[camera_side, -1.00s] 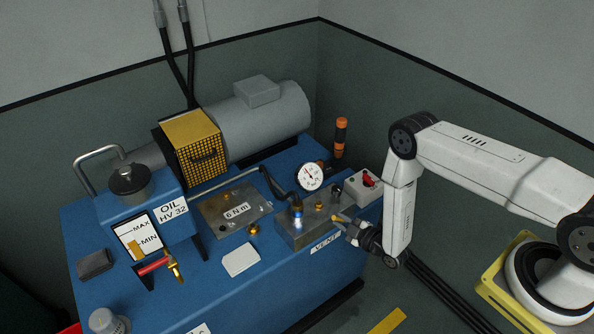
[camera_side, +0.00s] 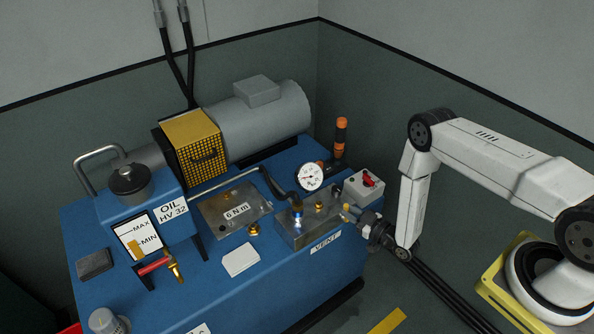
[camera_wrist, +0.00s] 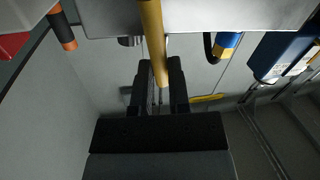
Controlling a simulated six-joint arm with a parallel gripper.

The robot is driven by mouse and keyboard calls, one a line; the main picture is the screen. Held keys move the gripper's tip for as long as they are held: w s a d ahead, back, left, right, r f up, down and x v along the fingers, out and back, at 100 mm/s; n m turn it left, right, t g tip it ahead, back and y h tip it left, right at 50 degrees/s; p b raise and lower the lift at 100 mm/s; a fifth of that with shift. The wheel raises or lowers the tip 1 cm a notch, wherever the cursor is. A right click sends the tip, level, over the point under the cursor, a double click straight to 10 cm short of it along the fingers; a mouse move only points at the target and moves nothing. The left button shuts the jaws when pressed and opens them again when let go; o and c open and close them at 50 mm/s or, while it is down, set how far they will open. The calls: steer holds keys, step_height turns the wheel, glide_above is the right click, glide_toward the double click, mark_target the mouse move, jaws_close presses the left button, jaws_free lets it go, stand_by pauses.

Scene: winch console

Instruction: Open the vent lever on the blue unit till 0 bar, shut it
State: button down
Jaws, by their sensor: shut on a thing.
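The blue unit (camera_side: 330,279) fills the middle of the side view, with a VENT label (camera_side: 326,244) on its front edge. The yellow vent lever (camera_wrist: 152,35) comes down between my fingers in the wrist view. My gripper (camera_wrist: 160,75) is shut on it near its end. In the side view my gripper (camera_side: 359,218) is at the right end of the metal valve block (camera_side: 300,230), and the lever mostly blends with the fingers. The white pressure gauge (camera_side: 310,177) stands behind the block. Its dial is too small to read a value surely.
A grey switch box (camera_side: 364,187) with a red switch sits just behind my gripper. A black hose (camera_side: 275,184) runs to the block. An orange-and-black handle (camera_side: 340,137) stands at the back. A white card (camera_side: 240,260) lies on the unit's front.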

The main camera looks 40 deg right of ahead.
stand_by(0.3)
steer(key=c, duration=0.6)
jaws_free()
steer(key=shift+s, duration=0.1)
steer(key=s, duration=0.2)
steer(key=s+d, duration=0.1)
steer(key=s, duration=0.4)
steer(key=shift+s+d+r, duration=0.1)
steer(key=shift+s+d, duration=0.15)
steer(key=shift+w, duration=0.1)
